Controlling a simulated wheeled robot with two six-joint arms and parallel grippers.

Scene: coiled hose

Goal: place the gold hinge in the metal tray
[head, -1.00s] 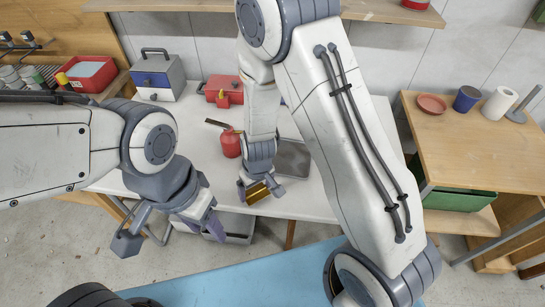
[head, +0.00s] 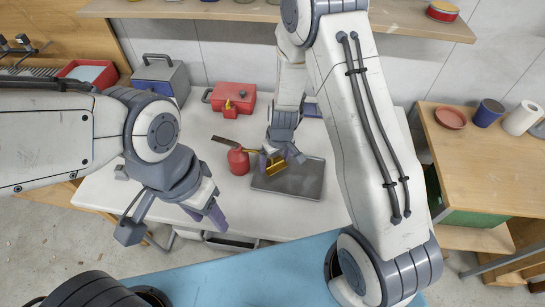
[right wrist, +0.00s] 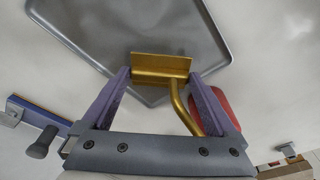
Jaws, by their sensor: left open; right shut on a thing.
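The gold hinge (head: 276,163) is gripped by my right gripper (head: 281,158) over the back left part of the dark grey metal tray (head: 305,190) in the head view. In the right wrist view the hinge (right wrist: 160,66) sits between the two fingertips (right wrist: 160,78), in front of the tray's corner (right wrist: 212,40). I cannot tell whether the hinge touches the tray. The tray lies flat on the white table and looks empty otherwise. My left gripper (head: 172,226) is open and empty, in front of the table's left part.
A red oil can (head: 238,162) with a gold spout stands just left of the tray, close to my right gripper. A red toolbox (head: 232,98) and a grey-blue box (head: 160,76) stand at the back.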

